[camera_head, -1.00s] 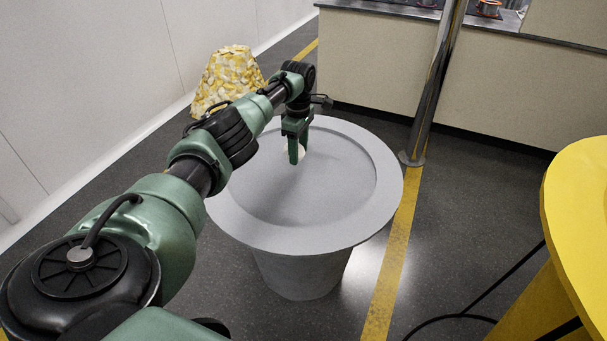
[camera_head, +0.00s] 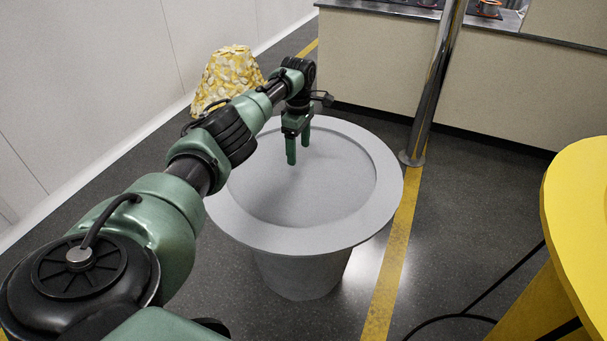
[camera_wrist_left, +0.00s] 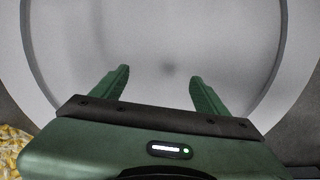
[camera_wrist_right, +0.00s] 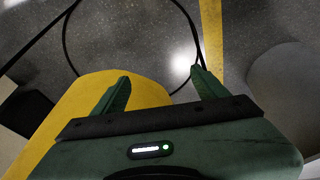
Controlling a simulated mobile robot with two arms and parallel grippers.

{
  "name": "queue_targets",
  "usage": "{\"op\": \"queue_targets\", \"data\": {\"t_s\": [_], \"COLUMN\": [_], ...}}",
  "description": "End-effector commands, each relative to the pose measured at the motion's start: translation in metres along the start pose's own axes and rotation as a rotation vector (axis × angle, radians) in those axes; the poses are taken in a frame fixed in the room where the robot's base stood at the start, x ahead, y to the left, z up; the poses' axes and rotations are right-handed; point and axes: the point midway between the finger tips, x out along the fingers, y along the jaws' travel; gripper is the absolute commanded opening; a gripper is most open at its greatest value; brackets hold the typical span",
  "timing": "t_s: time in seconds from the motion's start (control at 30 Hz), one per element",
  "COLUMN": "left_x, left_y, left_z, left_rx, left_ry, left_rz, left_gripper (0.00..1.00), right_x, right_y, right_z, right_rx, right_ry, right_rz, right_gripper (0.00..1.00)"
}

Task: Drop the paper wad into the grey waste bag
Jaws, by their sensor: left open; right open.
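The grey waste bag (camera_head: 380,205) is a round, wide-rimmed container standing on the floor in the head view. Its pale rim and inside also fill much of the left wrist view (camera_wrist_left: 60,60). My left gripper (camera_head: 298,152) is open and empty over the bag's opening, fingers pointing down. Both its fingers show apart in the left wrist view (camera_wrist_left: 160,77). I cannot make out the paper wad in any current view; a faint dark smudge shows inside the bag between the fingers. My right gripper (camera_wrist_right: 160,78) is open and empty, seen only in the right wrist view.
A yellow-and-white patterned thing (camera_head: 226,78) stands behind the bag by the wall. A metal post (camera_head: 432,90) rises at its right rear. A yellow table (camera_head: 585,210) is at right, with a black cable (camera_head: 487,294) below.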

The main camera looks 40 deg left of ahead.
Motion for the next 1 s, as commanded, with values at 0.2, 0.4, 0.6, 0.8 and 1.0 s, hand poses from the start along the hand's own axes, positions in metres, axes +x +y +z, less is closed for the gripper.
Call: {"op": "queue_targets", "data": {"t_s": [0.2,0.4,0.6,0.8,1.0], "left_x": [-0.042,-0.063,-0.066,-0.066,-0.066], "left_y": [0.001,0.001,0.000,0.000,0.000], "left_z": [0.000,0.000,0.000,0.000,0.000], "left_rx": [0.000,0.000,0.000,0.000,0.000], "left_ry": [-0.001,0.000,0.000,0.000,0.000], "left_rz": [0.003,0.003,0.002,0.001,0.001], "left_gripper": [0.74,0.74,0.74,0.74,0.74], "right_x": [0.016,0.038,0.043,0.043,0.042], "right_y": [-0.001,-0.002,-0.002,-0.002,-0.002], "right_z": [-0.003,-0.001,0.000,0.000,0.000], "right_rx": [-0.001,-0.002,-0.002,-0.002,-0.003], "right_ry": [-0.014,-0.023,-0.023,-0.023,-0.023], "right_rz": [-0.002,-0.004,-0.005,-0.004,-0.005], "right_gripper": [0.73,0.73,0.73,0.73,0.73]}}
